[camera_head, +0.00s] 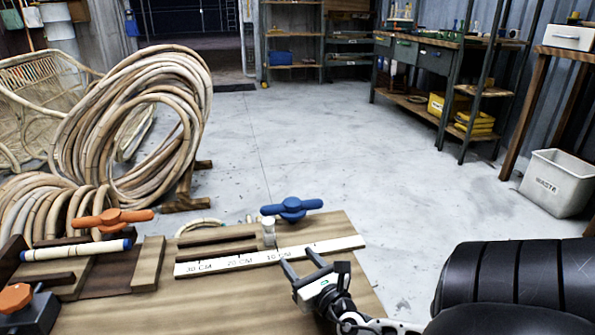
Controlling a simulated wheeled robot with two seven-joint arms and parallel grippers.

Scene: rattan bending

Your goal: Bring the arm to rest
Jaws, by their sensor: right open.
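My right gripper (301,262) is over the right part of the wooden workbench (220,310), with its arm coming in from the lower right. Its two fingers are apart, with nothing between them. They point up the picture toward the white measuring strip (225,262), which is marked in centimetres; whether they touch it I cannot tell. A blue handle (292,208) stands just beyond the strip, next to a small pale cylinder (268,230). My left gripper is not in view.
An orange handle (112,219) and a cream rod with blue ends (75,250) are at the bench's left. Large rattan coils (135,130) stand behind. A waste bin (557,183) stands at right. The floor (330,150) in the middle is clear.

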